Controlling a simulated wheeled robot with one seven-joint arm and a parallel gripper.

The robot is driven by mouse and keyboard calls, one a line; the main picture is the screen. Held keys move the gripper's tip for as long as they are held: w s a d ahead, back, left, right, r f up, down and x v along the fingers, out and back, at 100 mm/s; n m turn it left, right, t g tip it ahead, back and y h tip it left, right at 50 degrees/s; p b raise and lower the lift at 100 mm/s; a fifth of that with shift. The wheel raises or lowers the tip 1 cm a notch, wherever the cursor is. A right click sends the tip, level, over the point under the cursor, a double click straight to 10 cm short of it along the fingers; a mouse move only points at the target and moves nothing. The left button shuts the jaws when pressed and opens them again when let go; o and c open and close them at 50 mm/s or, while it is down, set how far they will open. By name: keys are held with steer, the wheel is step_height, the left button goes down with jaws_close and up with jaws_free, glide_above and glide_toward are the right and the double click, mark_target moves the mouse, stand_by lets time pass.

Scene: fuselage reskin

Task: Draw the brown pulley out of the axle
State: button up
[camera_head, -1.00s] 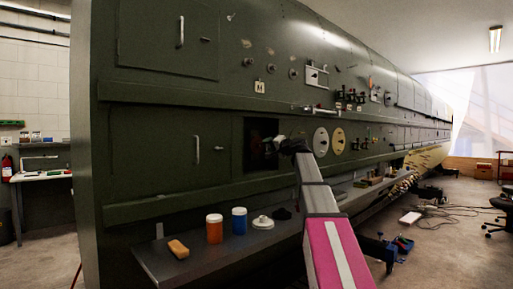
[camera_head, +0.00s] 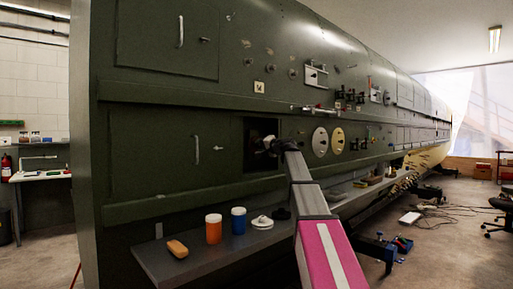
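My gripper (camera_head: 268,145) is at the dark square opening (camera_head: 254,160) in the green fuselage side, at the end of my arm coming from the lower right. It is small and partly hidden by my own wrist, so I cannot tell whether its fingers are open or shut. I cannot make out a brown pulley or an axle for certain; the inside of the opening is very dark and the gripper covers part of it. A pale grey disc (camera_head: 320,141) and a tan disc (camera_head: 338,140) sit on the panel to the right of the opening.
A grey shelf (camera_head: 200,262) runs along the fuselage below. It holds an orange block (camera_head: 177,248), an orange jar (camera_head: 213,229), a blue jar (camera_head: 238,222) and a white lid-like piece (camera_head: 262,222). Valves and levers (camera_head: 350,95) stick out to the upper right.

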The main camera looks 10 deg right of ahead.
steer(key=shift+v, duration=2.15)
steer(key=shift+v, duration=1.45)
